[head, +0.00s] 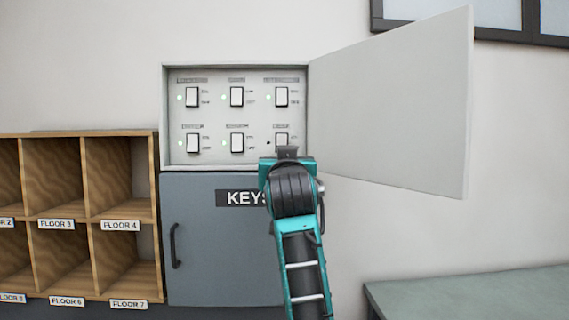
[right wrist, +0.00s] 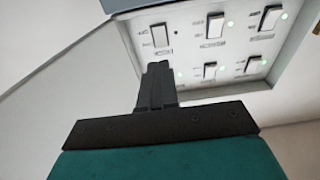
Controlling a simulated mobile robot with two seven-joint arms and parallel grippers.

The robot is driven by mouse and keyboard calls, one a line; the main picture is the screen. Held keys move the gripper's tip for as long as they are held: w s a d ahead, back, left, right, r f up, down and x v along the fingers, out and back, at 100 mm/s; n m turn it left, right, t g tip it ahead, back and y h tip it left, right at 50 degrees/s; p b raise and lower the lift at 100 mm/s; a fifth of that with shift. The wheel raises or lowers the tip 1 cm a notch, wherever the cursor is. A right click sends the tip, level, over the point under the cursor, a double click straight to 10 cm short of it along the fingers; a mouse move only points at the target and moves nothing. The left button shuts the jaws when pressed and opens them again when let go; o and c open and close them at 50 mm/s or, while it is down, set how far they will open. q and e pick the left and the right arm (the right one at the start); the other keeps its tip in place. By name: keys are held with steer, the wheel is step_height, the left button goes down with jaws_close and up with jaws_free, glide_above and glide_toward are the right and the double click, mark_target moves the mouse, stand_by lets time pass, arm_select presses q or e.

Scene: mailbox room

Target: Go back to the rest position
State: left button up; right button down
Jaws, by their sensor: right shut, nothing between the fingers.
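My right gripper (head: 287,152) is in front of the lower right switch (head: 282,139) of the open switch panel (head: 210,118). In the right wrist view its fingers (right wrist: 155,70) are shut together with nothing between them. There the tips appear just short of that switch (right wrist: 160,36); I cannot tell whether they touch it. In the head view the gripper hides the lower part of this switch. The small light beside it is dark, while the lights by the other switches glow green. My left gripper is in neither view.
The panel's white door (head: 400,105) stands open to the right of the switches. A grey KEYS cabinet (head: 215,265) is shut below. Wooden floor-labelled cubbies (head: 110,220) stand at left. A grey-green surface (head: 470,298) lies at lower right. The wall between door and surface is clear.

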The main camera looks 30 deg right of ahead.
stand_by(0.3)
steer(key=w+a+f+n+y, duration=0.1)
steer(key=a+f+n+y, duration=0.15)
steer(key=f, duration=0.75)
steer(key=w+a+f+n+y, duration=0.1)
steer(key=a+f+n+y, duration=0.15)
steer(key=f, duration=0.75)
steer(key=s+a+f+n+g+y, duration=0.1)
steer(key=s+a+f, duration=0.2)
steer(key=f, duration=0.7)
steer(key=s+a+f+n+g+y, duration=0.1)
steer(key=s+a+f+y, duration=0.1)
steer(key=s+f, duration=0.5)
steer(key=s+a+f+n+g+y, duration=0.1)
steer(key=s+a+f, duration=0.4)
steer(key=f, duration=0.7)
steer(key=shift+s+f+n+g+y, duration=0.4)
steer(key=shift+g+y, duration=0.1)
steer(key=shift+y, duration=0.2)
steer(key=s+a+f+g, duration=0.1)
steer(key=s+f, duration=0.2)
steer(key=s, duration=0.3)
steer(key=s+a+f+g+y, duration=0.1)
steer(key=s+a+f, duration=0.1)
steer(key=s+f, duration=0.2)
steer(key=shift+s+a+f+y, duration=0.25)
steer(key=shift+s+y, duration=0.05)
steer(key=shift+s, duration=0.85)
